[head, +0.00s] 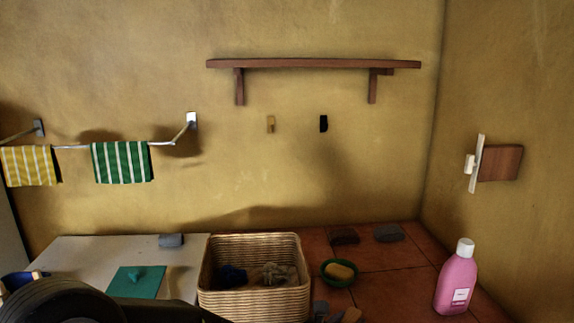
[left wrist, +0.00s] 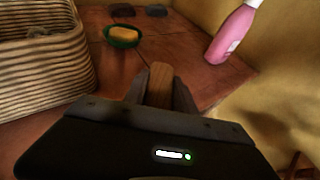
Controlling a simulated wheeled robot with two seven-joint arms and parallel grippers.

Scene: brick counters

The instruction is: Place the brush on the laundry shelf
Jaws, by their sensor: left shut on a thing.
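The brush shows as a wooden piece (left wrist: 160,84) between the fingers of my left gripper (left wrist: 160,97), which is shut on it. In the head view only a bit of the wood (head: 351,315) shows at the bottom edge, beside a dark fingertip. The bristles are not visible. The laundry shelf (head: 313,64) is a brown wooden board on two brackets, high on the back wall, with nothing visible on it. My left gripper is low over the tiled counter, well below the shelf. My right gripper is not in view.
A wicker basket (head: 255,304) holding cloths stands left of the brush. A green bowl with a yellow sponge (head: 341,271), dark blocks (head: 388,232) and a pink bottle (head: 457,279) are on the tiles. Two hooks (head: 323,123) are under the shelf. A towel rail (head: 70,147) is left.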

